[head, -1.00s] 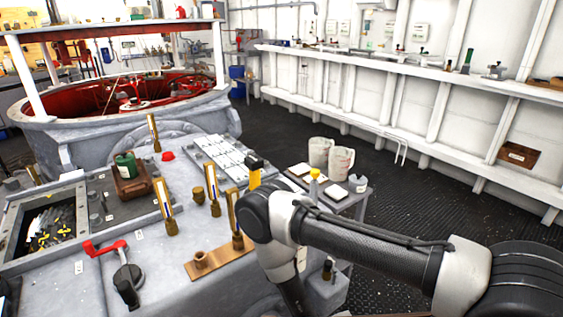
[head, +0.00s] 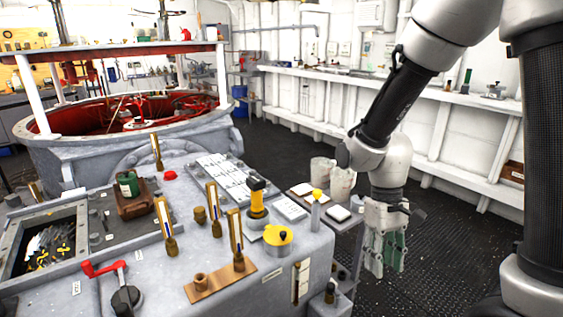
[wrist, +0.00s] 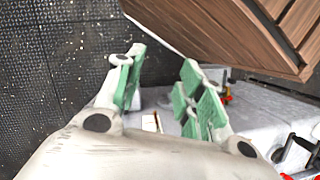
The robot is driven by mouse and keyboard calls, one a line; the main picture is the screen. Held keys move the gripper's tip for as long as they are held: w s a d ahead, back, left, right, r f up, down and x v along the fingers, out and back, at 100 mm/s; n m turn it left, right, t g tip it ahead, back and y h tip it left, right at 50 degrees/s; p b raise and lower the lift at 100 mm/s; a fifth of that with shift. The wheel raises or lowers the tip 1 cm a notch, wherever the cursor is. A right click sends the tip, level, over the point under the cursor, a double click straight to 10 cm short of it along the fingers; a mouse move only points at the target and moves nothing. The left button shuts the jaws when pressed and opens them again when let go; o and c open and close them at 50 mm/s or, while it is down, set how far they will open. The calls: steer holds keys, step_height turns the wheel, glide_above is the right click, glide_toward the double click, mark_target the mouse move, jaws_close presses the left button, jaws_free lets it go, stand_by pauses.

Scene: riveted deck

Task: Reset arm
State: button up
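My gripper (head: 385,245) hangs fingers-down at the right of the grey console (head: 300,245) in the head view, in front of the small side table. Its fingers have green pads. In the wrist view the two fingers (wrist: 160,75) stand apart with nothing held between them. My arm rises from the gripper to the upper right and hides part of the wall bench.
The console carries upright brass-coloured gauges (head: 236,240), a yellow-topped round fitting (head: 278,238) and a red-handled crank (head: 105,268). Two pale jugs (head: 342,182) stand behind my gripper. Slatted brown wood (wrist: 235,35) fills the wrist view's upper right. Dark floor (head: 440,250) is clear at right.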

steer(key=s+d+r+m+t, duration=0.1)
steer(key=s+d+r+t, duration=0.2)
steer(key=d+r, duration=0.3)
steer(key=s+d+r+m+t, duration=0.2)
steer(key=d+r, duration=0.5)
steer(key=r, duration=0.7)
steer(key=s+t, duration=0.1)
steer(key=t, duration=0.1)
steer(key=shift+s+d+r+m+t, duration=0.15)
steer(key=shift+d+r+m+t, duration=0.15)
steer(key=shift+t, duration=0.1)
